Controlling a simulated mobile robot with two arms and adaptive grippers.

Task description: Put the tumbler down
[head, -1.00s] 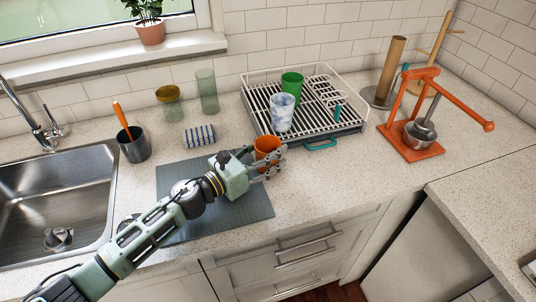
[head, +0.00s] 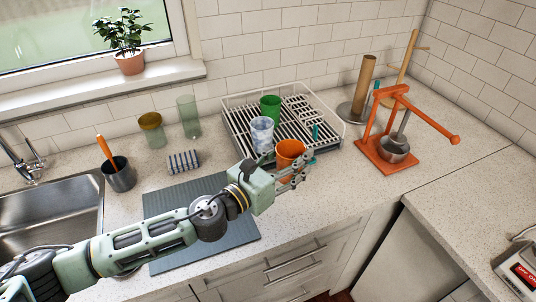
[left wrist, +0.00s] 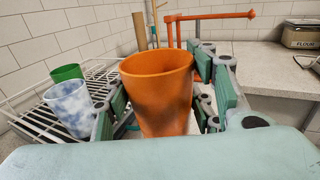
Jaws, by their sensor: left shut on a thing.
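The orange tumbler (head: 289,150) is upright between the fingers of my left gripper (head: 295,168), which is shut on it. In the head view it shows in front of the dish rack's front edge. The left wrist view shows the orange tumbler (left wrist: 158,95) close up, with gripper fingers on both sides. The white wire dish rack (head: 322,112) holds a green tumbler (head: 270,108) and a blue-and-white marbled tumbler (head: 262,134). I cannot tell how high the orange tumbler is above the counter. My right gripper is out of view.
A grey mat (head: 205,240) lies on the counter, left of the tumbler. An orange press (head: 386,150) stands to the right, with bare counter (head: 350,190) before it.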

